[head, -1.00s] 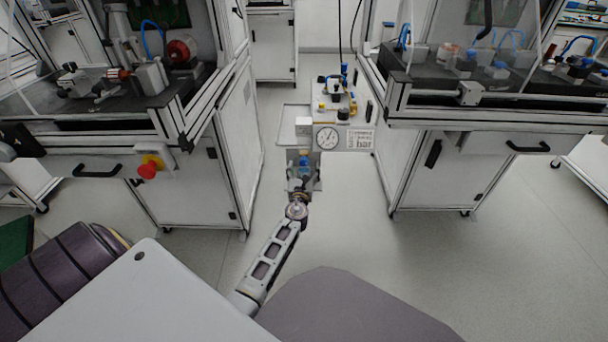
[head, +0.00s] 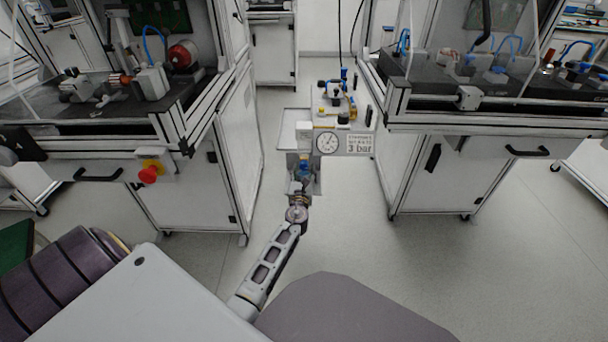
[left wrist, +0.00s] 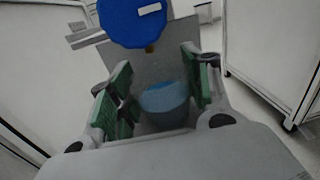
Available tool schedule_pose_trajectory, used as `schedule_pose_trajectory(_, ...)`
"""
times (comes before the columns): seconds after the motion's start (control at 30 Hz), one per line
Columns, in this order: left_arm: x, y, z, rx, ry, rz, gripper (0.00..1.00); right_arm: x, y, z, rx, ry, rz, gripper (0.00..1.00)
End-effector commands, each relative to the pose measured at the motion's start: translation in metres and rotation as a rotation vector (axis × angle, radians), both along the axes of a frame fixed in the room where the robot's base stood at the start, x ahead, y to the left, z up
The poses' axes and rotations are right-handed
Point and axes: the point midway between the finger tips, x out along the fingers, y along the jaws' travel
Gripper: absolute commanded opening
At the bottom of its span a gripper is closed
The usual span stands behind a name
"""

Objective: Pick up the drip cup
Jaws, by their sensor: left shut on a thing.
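The drip cup (left wrist: 165,103) is a grey cup with blue inside, seen in the left wrist view between the green finger pads. My left gripper (left wrist: 157,72) is shut on it, with one pad at each side. In the head view my left gripper (head: 299,190) is in front of the grey panel under the gauge, and I cannot make out the cup there. My right gripper is not in view.
A pressure gauge (head: 328,142) and a "3 bar" label (head: 360,145) sit above the gripper. White cabinets stand on both sides, the left one (head: 183,185) and the right one (head: 435,180).

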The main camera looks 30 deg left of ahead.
Motion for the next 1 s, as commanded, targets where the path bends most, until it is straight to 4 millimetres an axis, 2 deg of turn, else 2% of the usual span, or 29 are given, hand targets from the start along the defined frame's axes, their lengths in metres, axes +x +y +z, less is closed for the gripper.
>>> schedule_pose_trajectory(0.27, 0.000, 0.000, 0.015, 0.000, -0.001, 0.000, 0.28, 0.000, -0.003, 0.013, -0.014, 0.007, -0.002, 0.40)
schedule_pose_trajectory(1.0, -0.084, -0.042, 0.012, 0.001, 0.003, -0.001, 0.28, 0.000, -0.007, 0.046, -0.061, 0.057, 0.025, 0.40)
